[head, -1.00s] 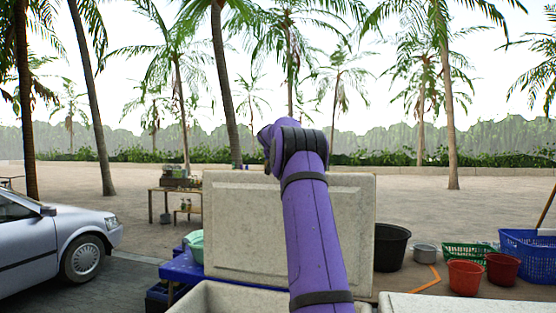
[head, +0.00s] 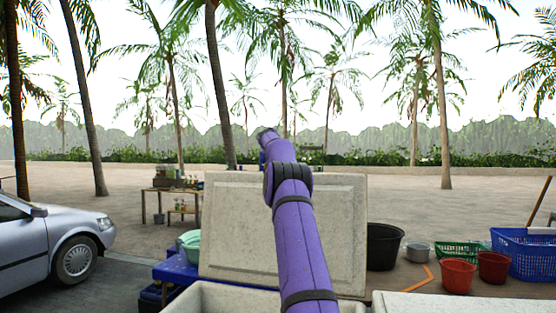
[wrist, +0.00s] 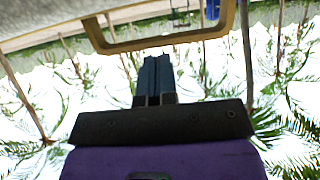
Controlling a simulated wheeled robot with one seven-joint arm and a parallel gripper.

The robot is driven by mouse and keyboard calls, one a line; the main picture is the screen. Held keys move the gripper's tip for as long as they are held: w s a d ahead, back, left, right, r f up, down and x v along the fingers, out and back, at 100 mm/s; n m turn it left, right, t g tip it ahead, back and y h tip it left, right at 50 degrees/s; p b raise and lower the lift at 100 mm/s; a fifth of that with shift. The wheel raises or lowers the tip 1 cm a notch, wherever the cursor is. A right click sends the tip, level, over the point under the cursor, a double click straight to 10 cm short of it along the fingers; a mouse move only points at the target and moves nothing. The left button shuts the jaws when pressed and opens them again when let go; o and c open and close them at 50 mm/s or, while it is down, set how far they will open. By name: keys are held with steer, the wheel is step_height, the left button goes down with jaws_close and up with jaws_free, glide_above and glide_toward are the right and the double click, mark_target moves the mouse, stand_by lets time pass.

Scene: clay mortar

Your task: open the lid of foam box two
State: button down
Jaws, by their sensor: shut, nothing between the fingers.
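A pale speckled foam lid (head: 235,225) stands nearly upright behind the open foam box (head: 212,295), whose rim shows at the bottom of the head view. No marking shows which box is number two. My purple arm crosses in front of the lid and reaches above its top edge. My gripper (wrist: 153,80) shows in the wrist view with its dark fingers together and nothing between them. The fingers cannot be made out in the head view. A tan frame-like edge (wrist: 160,42) lies beyond the fingertips; I cannot tell what it belongs to.
Another pale box top (head: 435,304) shows at bottom right. A blue table (head: 178,272) with a green bowl (head: 190,245) stands left of the lid. A black tub (head: 384,247), red pots (head: 458,276) and a blue basket (head: 525,254) are at right. A car (head: 50,245) is at left.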

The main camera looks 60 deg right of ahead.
steer(key=s+a+r, duration=0.3)
steer(key=a+r, duration=0.6)
steer(key=shift+s+a+r, duration=0.25)
steer(key=shift+r, duration=0.1)
steer(key=shift+a, duration=0.1)
steer(key=a+n+t+y, duration=0.2)
steer(key=a+n+y, duration=0.15)
steer(key=a, duration=1.75)
steer(key=s+a+f+n+y, duration=0.1)
steer(key=s+a+f+n, duration=0.1)
steer(key=a, duration=0.6)
steer(key=s+a+f+n+y, duration=0.1)
steer(key=s+a+f+y, duration=0.15)
steer(key=a, duration=0.65)
steer(key=s+a+f+n+y, duration=0.1)
steer(key=s+a+f+n, duration=0.1)
steer(key=s+a+f, duration=0.45)
steer(key=s+a+f+n+y, duration=0.1)
steer(key=s+a+f+n, duration=0.15)
steer(key=s+a, duration=0.6)
steer(key=s+a+f+n+y, duration=0.1)
steer(key=s+a+f, duration=0.4)
steer(key=s+f, duration=0.1)
steer(key=s+a+f+n+g+y, duration=0.1)
steer(key=s+a+f+n+y, duration=0.1)
steer(key=s+a+f, duration=0.3)
step_height(320, 180, down, 3)
steer(key=shift+s+f, duration=0.15)
steer(key=shift+s, duration=0.8)
